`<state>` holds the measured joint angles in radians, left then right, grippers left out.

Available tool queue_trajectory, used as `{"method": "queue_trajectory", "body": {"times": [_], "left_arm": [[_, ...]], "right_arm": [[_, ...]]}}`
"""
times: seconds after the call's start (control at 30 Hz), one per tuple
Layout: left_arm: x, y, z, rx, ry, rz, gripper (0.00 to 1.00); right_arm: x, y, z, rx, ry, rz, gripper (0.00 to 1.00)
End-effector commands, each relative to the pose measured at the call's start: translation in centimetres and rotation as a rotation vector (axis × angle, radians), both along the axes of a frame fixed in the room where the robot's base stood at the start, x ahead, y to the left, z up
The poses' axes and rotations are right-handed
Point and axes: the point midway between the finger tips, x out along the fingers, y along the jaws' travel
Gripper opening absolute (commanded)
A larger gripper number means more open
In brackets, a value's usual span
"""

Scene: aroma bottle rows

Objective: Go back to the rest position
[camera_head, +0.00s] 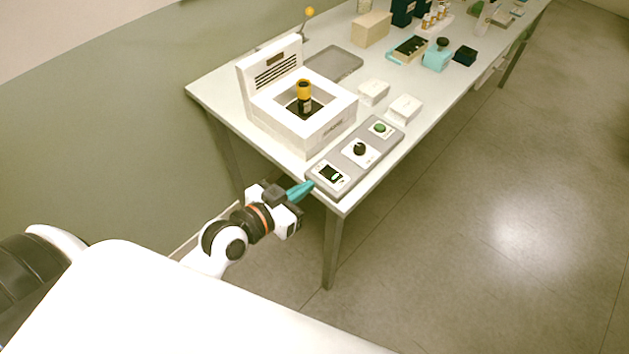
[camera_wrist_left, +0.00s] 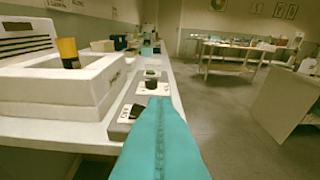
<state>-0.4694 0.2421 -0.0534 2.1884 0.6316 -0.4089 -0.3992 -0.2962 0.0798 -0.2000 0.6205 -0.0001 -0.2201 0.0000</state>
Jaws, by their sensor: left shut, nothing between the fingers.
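My left gripper (camera_head: 301,190) is shut and empty, its teal fingers pressed together at the near corner of the table, beside the grey control panel (camera_head: 352,158). In the left wrist view the closed teal fingers (camera_wrist_left: 158,110) point along the panel. I cannot tell whether the fingertips touch the panel's edge. My right gripper is not in view.
A white machine (camera_head: 322,127) holds a dark bottle with a yellow cap (camera_head: 304,90). Two white boxes (camera_head: 405,107), a beige box (camera_head: 371,29) and a teal bottle (camera_head: 437,60) stand farther along the table (camera_head: 228,88).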

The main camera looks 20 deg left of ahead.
Motion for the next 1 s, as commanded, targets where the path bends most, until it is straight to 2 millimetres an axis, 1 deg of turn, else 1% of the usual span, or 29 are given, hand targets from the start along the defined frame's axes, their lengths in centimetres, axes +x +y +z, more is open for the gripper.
{"method": "queue_trajectory", "body": {"times": [0.13,0.6,0.67,0.7,0.77,0.87,0.9,0.97,1.0], "left_arm": [[-0.5,0.2,0.1,0.001,0.000,0.000,0.00],[-0.4,0.1,0.2,0.000,0.000,0.000,0.00],[-0.4,0.2,-0.1,0.001,0.004,0.002,0.00],[-0.4,0.3,-0.6,0.003,0.014,0.005,0.00],[-0.3,0.5,-2.3,0.008,0.043,0.016,0.00],[-0.3,1.3,-7.3,0.028,0.132,0.050,0.00],[-0.5,1.7,-10.0,0.039,0.182,0.065,0.00],[-1.3,2.3,-14.4,0.061,0.263,0.089,0.00],[-2.0,2.6,-17.4,0.074,0.318,0.104,0.00]], "right_arm": [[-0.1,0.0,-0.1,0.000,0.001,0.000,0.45],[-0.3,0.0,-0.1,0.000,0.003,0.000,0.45],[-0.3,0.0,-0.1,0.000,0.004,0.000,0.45],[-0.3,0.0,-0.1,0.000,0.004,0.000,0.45],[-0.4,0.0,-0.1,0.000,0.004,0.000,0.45],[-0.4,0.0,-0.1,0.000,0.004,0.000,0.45],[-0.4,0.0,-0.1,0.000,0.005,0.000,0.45],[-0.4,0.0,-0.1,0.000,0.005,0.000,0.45],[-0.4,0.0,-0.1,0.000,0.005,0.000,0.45]]}}
